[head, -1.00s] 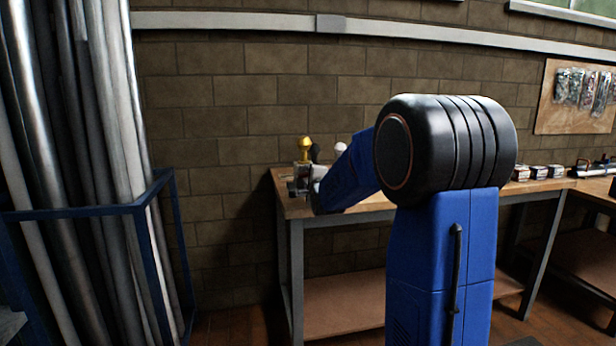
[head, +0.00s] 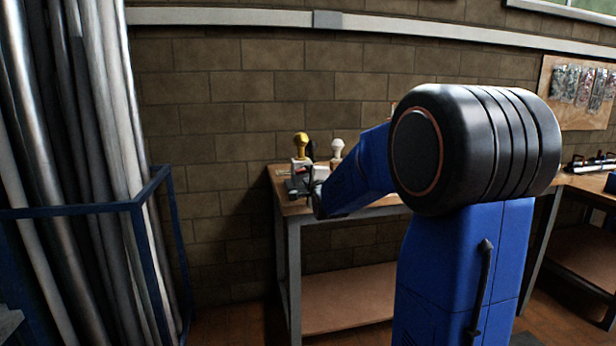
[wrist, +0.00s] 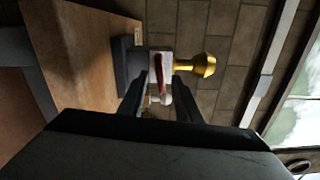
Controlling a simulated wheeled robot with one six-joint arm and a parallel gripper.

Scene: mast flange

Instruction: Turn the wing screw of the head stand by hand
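The head stand (head: 301,163) is a pale block with a gold knob-shaped head (head: 301,141) on top, at the left end of the workbench. In the wrist view, which is turned sideways, the pale block (wrist: 160,62) lies ahead of the fingertips, with the gold head (wrist: 205,65) pointing right. A narrow red part (wrist: 162,85) shows on the block between the fingers; I cannot tell whether it is the wing screw. My gripper (wrist: 160,88) is open, its two dark fingers apart. In the head view my gripper (head: 313,186) is small, close in front of the stand.
A white bulb-shaped head (head: 338,148) stands right of the gold one, with a dark one (head: 311,150) between. The workbench (head: 372,211) backs onto a block wall. A blue rack (head: 150,190) of metal pipes stands at left. Floor between rack and bench is clear.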

